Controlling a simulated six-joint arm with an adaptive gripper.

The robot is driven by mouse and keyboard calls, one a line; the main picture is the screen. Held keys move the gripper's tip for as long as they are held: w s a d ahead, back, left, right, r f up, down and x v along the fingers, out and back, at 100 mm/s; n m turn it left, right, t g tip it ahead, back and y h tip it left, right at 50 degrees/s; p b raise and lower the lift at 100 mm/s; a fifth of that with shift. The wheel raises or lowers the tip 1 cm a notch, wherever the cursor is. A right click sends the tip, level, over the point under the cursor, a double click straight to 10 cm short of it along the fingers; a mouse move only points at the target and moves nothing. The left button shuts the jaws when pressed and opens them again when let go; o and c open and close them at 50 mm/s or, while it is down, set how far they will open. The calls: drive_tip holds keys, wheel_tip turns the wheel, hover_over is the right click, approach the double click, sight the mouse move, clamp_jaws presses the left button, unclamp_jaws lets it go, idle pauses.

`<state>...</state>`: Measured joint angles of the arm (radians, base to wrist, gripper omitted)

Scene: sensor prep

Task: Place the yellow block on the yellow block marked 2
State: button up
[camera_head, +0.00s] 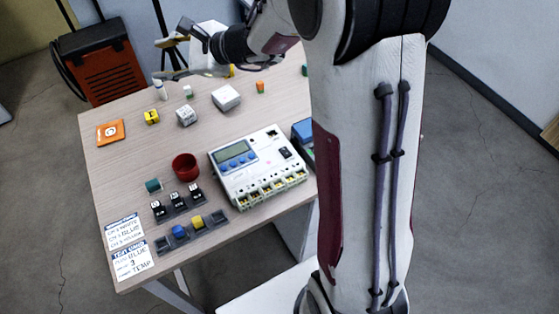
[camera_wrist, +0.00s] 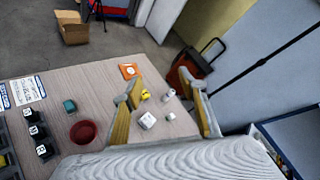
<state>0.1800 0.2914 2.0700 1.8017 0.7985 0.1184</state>
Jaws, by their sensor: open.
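A yellow block (camera_head: 152,117) with a dark mark, too small to read, lies on the left rear part of the table. The wrist view shows it (camera_wrist: 145,94) between the lines of my gripper's fingers, farther off. A second yellow piece (camera_head: 197,221) sits in a dark slotted holder near the front edge; I see no readable number on it. My gripper (camera_head: 165,58) is at the table's far edge, above and behind the marked block, with fingers spread and nothing between them. The wrist view shows both fingers (camera_wrist: 165,92) wide apart.
A white numbered cube (camera_head: 186,116), a white box (camera_head: 226,97), an orange card (camera_head: 110,132) and a small white bottle (camera_head: 160,90) lie around the marked block. A red bowl (camera_head: 186,167), a teal block (camera_head: 153,185) and a metering device (camera_head: 258,167) stand nearer the front.

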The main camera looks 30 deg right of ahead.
drive_tip(key=s+a+r+n+g+h, duration=0.1)
drive_tip(key=s+a+n+g, duration=0.15)
drive_tip(key=s+n, duration=0.6)
drive_tip(key=s+a+r+n+g, duration=0.2)
drive_tip(key=s+n+g, duration=0.1)
drive_tip(key=s, duration=1.1)
drive_tip(key=s+d+f+n+h, duration=0.2)
drive_tip(key=s+d+n+h, duration=0.5)
drive_tip(key=s+d, duration=0.5)
drive_tip(key=s+n, duration=0.1)
drive_tip(key=s, duration=0.2)
drive_tip(key=shift+d+f+h, duration=0.25)
drive_tip(key=shift+f+h, duration=0.05)
